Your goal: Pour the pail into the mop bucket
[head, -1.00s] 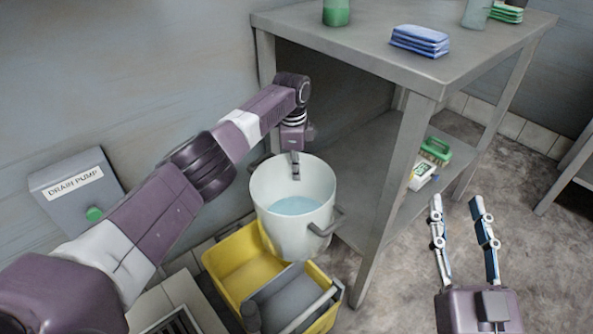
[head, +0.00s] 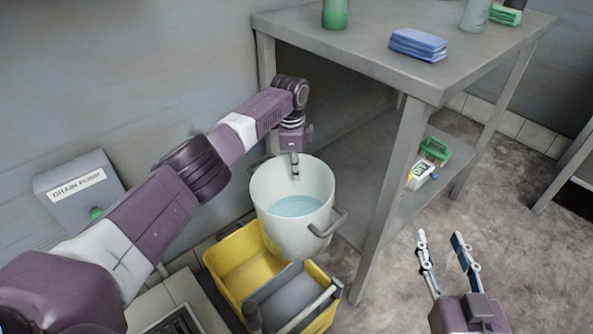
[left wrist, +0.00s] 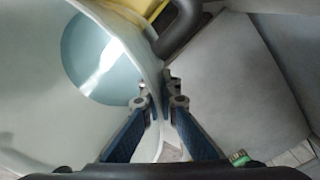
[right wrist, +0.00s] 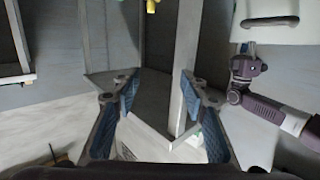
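The pale pail (head: 275,190) holds blue water (head: 296,206) and hangs nearly upright, slightly tilted, over the back part of the yellow mop bucket (head: 225,262). My left gripper (head: 294,165) is at the pail's far rim. In the left wrist view its fingers (left wrist: 160,105) straddle the pail's wall (left wrist: 140,60), closed on the rim with one finger inside. The mop bucket has a grey wringer (head: 285,292) in its front part. My right gripper (head: 443,245) is open and empty, right of the table leg; its spread fingers also show in the right wrist view (right wrist: 160,95).
A grey metal table (head: 345,50) with a lower shelf (head: 405,205) stands right of the pail, its front leg (head: 385,205) close by. Blue cloths (head: 418,45) and bottles are on top. A drain pump box (head: 75,190) is on the left wall.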

